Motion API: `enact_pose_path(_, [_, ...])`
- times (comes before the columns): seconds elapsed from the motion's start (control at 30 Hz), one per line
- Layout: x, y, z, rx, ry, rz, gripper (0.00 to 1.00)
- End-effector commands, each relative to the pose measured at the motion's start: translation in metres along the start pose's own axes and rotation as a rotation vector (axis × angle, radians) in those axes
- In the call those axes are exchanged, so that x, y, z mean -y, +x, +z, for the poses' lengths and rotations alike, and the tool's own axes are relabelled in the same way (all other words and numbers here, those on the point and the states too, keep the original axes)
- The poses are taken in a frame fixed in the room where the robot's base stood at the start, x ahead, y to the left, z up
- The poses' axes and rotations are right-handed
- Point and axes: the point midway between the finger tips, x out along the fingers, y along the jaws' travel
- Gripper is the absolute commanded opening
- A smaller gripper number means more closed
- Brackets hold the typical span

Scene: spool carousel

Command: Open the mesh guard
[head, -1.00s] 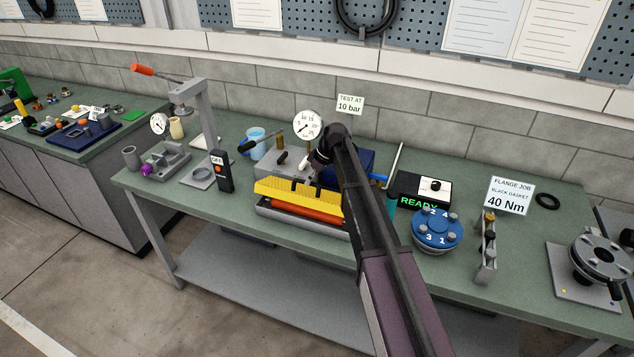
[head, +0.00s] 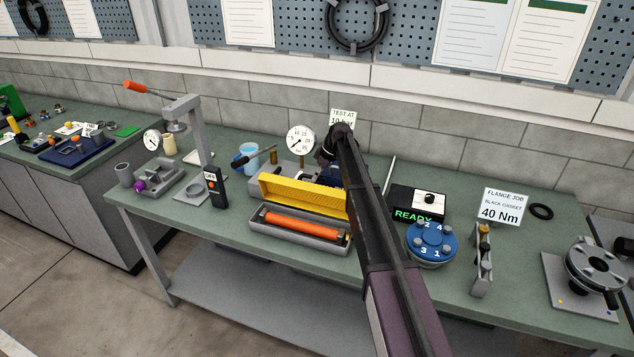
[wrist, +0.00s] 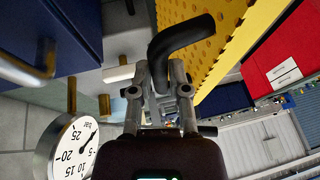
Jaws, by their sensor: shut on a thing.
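The yellow mesh guard (head: 300,193) stands raised, nearly upright, along the back of the grey trough (head: 290,238). An orange cylinder (head: 300,224) lies exposed in the trough. In the wrist view the perforated guard (wrist: 207,70) is at the upper right, with a bent black handle (wrist: 185,35) beside it. My gripper (wrist: 160,82) is shut on the black handle. In the head view my arm hides the gripper's fingers and the guard's right end.
A pressure gauge (head: 300,140) stands behind the guard and shows close to my gripper at lower left in the wrist view (wrist: 72,145). A black box reading READY (head: 417,203) and a blue numbered disc (head: 432,243) are right of my arm. A press (head: 190,130) stands left.

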Motion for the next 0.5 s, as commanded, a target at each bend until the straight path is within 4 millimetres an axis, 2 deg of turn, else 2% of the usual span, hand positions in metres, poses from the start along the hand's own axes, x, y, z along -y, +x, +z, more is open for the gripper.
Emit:
enact_pose_path(0.03, [-0.007,0.003,-0.001,-0.001,0.0,0.001,0.0])
enact_pose_path(0.2, [-0.018,0.006,0.0,-0.002,0.0,0.001,0.0])
enact_pose_path(0.5, [-0.023,0.007,0.0,-0.004,0.0,0.001,0.0])
